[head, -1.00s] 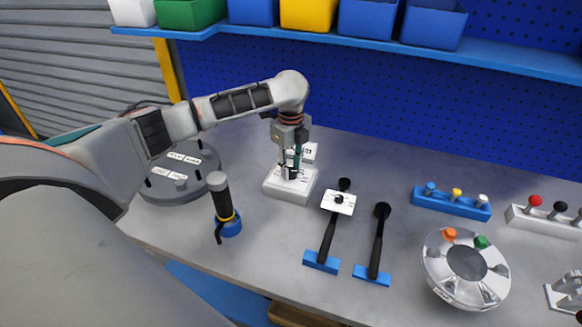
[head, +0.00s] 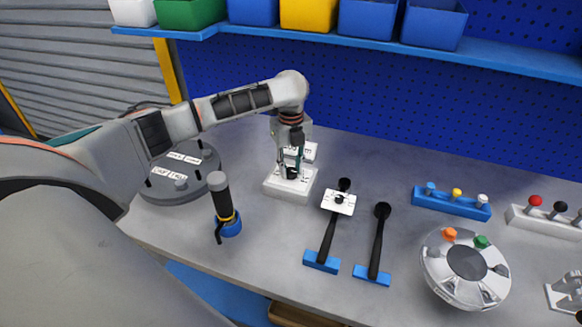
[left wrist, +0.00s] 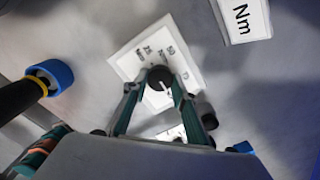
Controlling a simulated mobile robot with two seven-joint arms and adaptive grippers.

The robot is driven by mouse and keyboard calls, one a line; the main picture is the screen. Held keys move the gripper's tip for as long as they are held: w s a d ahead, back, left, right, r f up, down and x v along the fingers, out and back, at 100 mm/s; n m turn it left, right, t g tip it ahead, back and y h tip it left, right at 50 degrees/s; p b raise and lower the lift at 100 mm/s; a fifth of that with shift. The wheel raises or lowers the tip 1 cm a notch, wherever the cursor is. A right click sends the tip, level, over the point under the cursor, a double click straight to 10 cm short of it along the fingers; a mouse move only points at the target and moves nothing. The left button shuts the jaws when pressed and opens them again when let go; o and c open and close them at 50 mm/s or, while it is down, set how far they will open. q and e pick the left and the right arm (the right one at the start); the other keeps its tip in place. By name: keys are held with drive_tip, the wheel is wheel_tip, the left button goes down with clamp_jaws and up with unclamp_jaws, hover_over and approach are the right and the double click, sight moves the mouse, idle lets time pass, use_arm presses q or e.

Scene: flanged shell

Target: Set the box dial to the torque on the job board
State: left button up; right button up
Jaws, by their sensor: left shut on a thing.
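My left gripper (head: 291,170) points down and is shut on the dial, one finger on each side. A white card reading "Nm" (left wrist: 241,18) shows in the left wrist view; its number is out of frame. My right gripper is not in view.
A black-handled tool in a blue holder (head: 229,226) stands left of the box. Two torque wrenches (head: 327,243) (head: 377,243) lie to its right. A round flanged shell (head: 440,268) is farther right. A dark round plate (head: 160,190) lies at left.

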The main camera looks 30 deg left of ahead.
sight(291, 171)
use_arm(q)
drive_tip(key=o, duration=1.1)
wheel_tip(291, 171, up, 12)
idle(0.4)
